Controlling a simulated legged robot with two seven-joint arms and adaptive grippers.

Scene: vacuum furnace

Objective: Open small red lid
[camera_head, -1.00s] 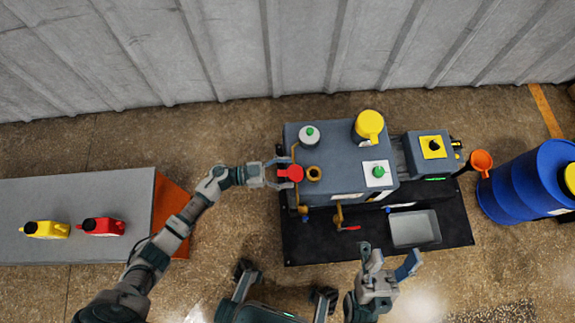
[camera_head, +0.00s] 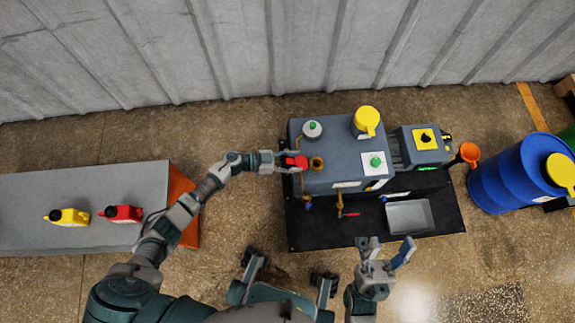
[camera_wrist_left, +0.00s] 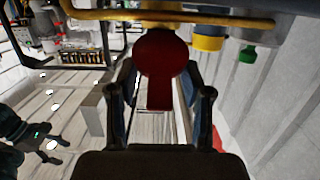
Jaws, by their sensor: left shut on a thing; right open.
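The small red lid (camera_head: 297,161) is at the left edge of the grey machine (camera_head: 340,137), beside an open brass-coloured port (camera_head: 317,163). My left gripper (camera_head: 291,161) reaches in from the left and is shut on the red lid. In the left wrist view the lid (camera_wrist_left: 161,62) shows its round face and straight tab between the two fingers. The lid's attachment to the machine is hidden. My right gripper (camera_head: 388,252) is open and empty, in front of the machine near the grey tray (camera_head: 408,217).
A yellow-capped filler (camera_head: 367,120) and a green-topped knob (camera_head: 312,129) stand on the machine. A red-handled valve (camera_head: 345,214) sticks out in front. Blue drum (camera_head: 500,180) stands right. A bench (camera_head: 90,185) at left holds red (camera_head: 122,213) and yellow (camera_head: 68,216) bottles.

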